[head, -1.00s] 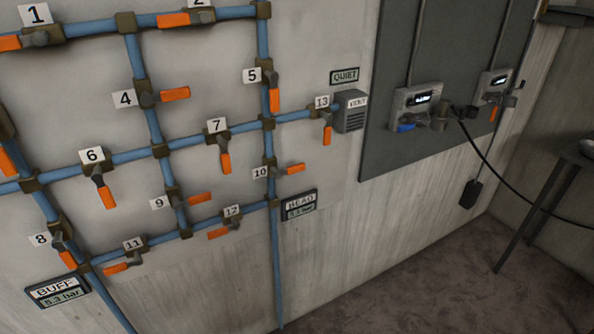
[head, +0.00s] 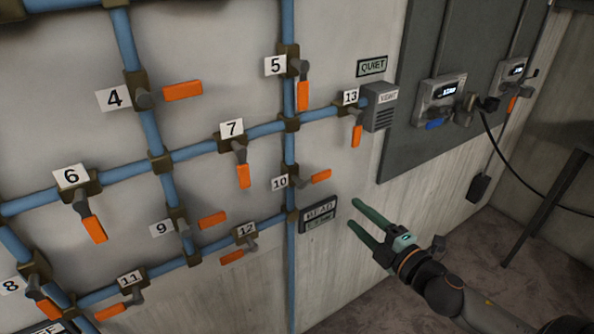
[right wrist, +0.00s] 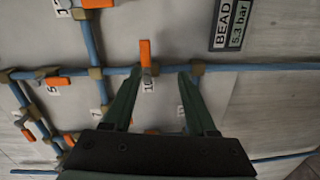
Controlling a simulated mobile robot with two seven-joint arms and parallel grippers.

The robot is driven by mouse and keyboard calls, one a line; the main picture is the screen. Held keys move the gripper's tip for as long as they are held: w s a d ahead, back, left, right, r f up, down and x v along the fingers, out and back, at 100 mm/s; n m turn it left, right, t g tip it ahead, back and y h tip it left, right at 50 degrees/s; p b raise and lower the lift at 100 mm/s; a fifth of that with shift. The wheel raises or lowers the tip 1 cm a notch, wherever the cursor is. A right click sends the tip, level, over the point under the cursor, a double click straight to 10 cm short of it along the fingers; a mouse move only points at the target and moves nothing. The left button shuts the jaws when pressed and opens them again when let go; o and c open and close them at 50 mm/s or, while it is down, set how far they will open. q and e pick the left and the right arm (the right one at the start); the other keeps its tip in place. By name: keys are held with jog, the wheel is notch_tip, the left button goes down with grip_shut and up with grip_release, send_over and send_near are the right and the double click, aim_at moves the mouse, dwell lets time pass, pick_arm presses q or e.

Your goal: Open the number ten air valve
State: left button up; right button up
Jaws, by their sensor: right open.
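Valve ten is on the vertical blue pipe (head: 290,240), with its number plate (head: 280,183) on the left. Its orange handle (head: 321,175) points right, across the pipe. In the right wrist view the handle (right wrist: 145,53) stands crosswise to the pipe (right wrist: 115,72), with the 10 plate (right wrist: 148,86) below. My right gripper (head: 354,213) is open and empty, below and right of the handle in the head view and apart from it. In the right wrist view its two fingers (right wrist: 158,74) appear on either side of the valve. My left gripper is not in view.
Valve 12 (head: 246,230), valve 7 (head: 231,128) and valve 13 (head: 350,97) have similar orange handles nearby. The BEAD gauge (head: 318,215) is just left of my right fingertips. A grey panel (head: 415,150) with two devices is at the right.

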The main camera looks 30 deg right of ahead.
aim_at(322, 178)
pick_arm(q)
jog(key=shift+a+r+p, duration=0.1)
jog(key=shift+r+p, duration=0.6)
jog(key=shift+p, duration=0.25)
pick_arm(e)
jog(key=shift+n+t+y, duration=0.3)
jog(key=shift+n, duration=0.5)
jog(key=shift+w+a+r, duration=0.25)
jog(key=shift+w+r, duration=0.15)
jog(key=shift+w, duration=1.85)
jog(key=shift+w+a+r, duration=0.2)
jog(key=shift+w+r, duration=0.15)
jog(key=shift+w, duration=1.95)
jog(key=shift+w+a+r, duration=0.25)
jog(key=shift+w+r, duration=0.15)
jog(key=shift+w, duration=1.85)
grip_shut()
